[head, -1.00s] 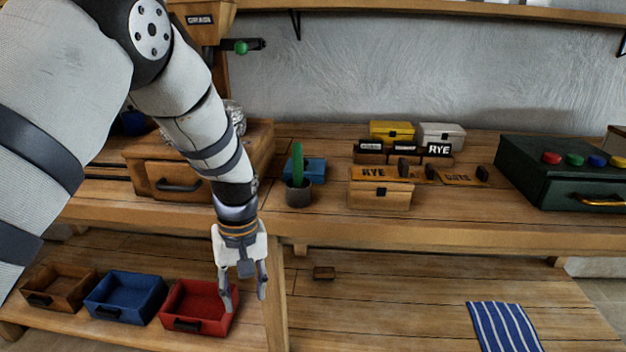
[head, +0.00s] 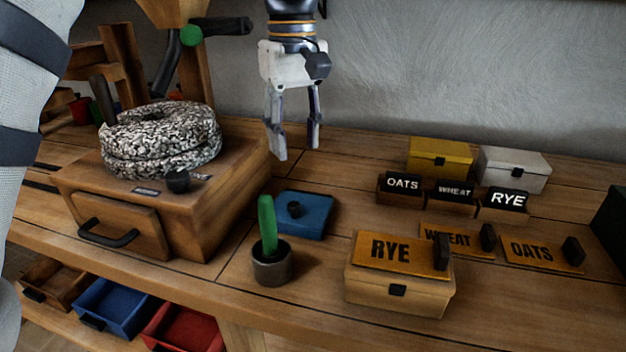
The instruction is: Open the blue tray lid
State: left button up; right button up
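A flat square blue lid (head: 318,221) with a dark round knob (head: 294,209) lies on the bench top, behind a dark cup. I cannot tell whether a tray is beneath it. My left gripper (head: 298,148) hangs above the back of the bench, fingers down, open and empty. In the picture it is above the blue lid and apart from it. An open blue tray (head: 122,312) stands on the lower shelf, between a brown and a red one. My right gripper is not in view.
The cup (head: 271,267) holding a green stick stands just in front of the lid. A wooden mill with a speckled stone (head: 160,140) is at left. A RYE box (head: 398,289), label plates and small boxes (head: 440,157) stand at right. The wall is close behind.

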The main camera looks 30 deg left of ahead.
aim_at(294, 204)
pick_arm(q)
jog(key=f, duration=0.1)
jog(key=s+f, duration=0.1)
jog(key=f, duration=0.1)
jog(key=shift+s+f, duration=0.35)
jog(key=f, duration=0.7)
jog(key=shift+w+f, duration=0.2)
jog(key=shift+w, duration=0.05)
jog(key=shift+c, duration=0.3)
grip_shut()
